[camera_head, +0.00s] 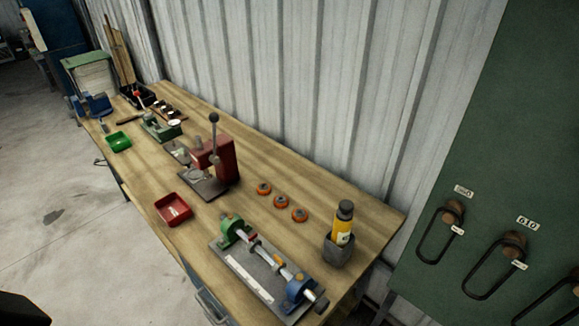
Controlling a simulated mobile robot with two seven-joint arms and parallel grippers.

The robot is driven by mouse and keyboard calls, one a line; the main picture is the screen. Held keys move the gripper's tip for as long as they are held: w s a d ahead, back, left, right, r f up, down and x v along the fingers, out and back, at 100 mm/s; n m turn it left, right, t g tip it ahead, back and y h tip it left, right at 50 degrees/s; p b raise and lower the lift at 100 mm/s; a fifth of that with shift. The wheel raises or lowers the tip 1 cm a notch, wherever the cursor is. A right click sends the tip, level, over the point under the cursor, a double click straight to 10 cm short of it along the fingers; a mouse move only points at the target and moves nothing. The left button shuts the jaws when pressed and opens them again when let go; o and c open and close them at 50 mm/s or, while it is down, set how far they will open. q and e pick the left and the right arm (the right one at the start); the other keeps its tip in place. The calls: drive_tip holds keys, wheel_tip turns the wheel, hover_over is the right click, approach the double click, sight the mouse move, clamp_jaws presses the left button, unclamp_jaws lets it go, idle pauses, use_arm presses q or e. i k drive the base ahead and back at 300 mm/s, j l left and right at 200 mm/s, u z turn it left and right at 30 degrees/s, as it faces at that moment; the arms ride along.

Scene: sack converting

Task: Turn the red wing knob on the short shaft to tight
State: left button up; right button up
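A shaft fixture stands on a grey base plate (246,272) at the near end of the bench. Its shaft (270,257) runs between a green block (231,229) and a blue block (298,290). A small red part (252,238) sits on the shaft beside the green block. An orange part (299,277) sits on top of the blue block. The parts are too small to tell which is the wing knob or how tight it is. Neither gripper shows; a dark shape at the bottom left corner cannot be identified.
The wooden bench (290,240) runs along a corrugated wall. A green board (510,130) with hanging loops stands right.

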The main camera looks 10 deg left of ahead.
sight(252, 238)
drive_tip(key=u, duration=0.7)
drive_tip(key=i+j+z, duration=0.2)
drive_tip(key=j, duration=0.3)
drive_tip(key=i+j+u, duration=0.15)
drive_tip(key=i+j, duration=0.6)
drive_tip(key=j, duration=0.1)
